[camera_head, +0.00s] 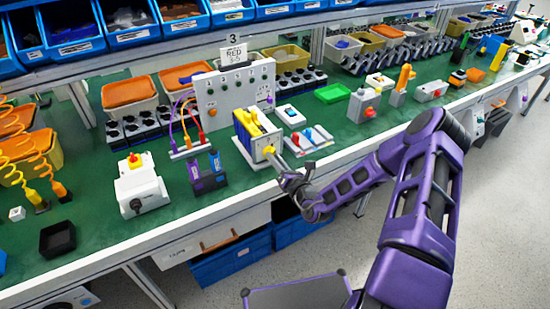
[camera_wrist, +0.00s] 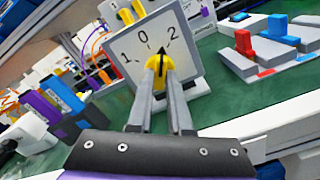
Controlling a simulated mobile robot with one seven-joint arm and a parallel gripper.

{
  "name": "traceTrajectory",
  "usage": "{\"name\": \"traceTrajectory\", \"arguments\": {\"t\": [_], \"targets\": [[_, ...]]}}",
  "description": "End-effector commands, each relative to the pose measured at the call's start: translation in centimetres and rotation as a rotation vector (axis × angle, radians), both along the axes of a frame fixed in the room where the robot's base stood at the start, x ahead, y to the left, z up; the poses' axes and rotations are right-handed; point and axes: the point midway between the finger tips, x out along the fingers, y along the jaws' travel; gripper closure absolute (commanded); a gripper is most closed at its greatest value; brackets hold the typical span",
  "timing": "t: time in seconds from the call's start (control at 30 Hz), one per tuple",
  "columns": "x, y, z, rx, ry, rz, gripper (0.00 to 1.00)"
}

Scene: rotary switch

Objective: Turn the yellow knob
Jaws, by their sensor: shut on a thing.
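The yellow knob (camera_wrist: 157,65) sits on the light front plate (camera_wrist: 185,62) of a switch box in the wrist view. The plate carries the marks 1, 0 and 2. The knob's dark pointer aims up, between 0 and 2 and nearer 2. My gripper (camera_wrist: 160,72) is shut on the yellow knob, with one finger on each side, hiding its lower part. In the head view the switch box (camera_head: 257,137) stands near the bench's front edge, and my gripper (camera_head: 274,158) reaches its front face from the right.
A tray with red and blue levers (camera_head: 309,140) stands right of the switch box. A dark block with purple parts (camera_head: 207,172) and a white box with a red button (camera_head: 139,184) stand to its left. A grey panel (camera_head: 236,97) rises behind. Green bench surface is clear between them.

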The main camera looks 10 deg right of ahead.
Motion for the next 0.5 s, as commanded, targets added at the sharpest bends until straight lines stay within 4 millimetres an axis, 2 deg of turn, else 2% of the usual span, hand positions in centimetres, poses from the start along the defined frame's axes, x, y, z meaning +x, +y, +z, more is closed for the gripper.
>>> {"name": "traceTrajectory", "arguments": {"t": [0.2,0.5], "targets": [[-0.03,-0.03,-0.04,0.130,0.043,-0.001,1.00],[-0.03,0.03,-0.02,0.221,0.073,-0.001,1.00]]}}
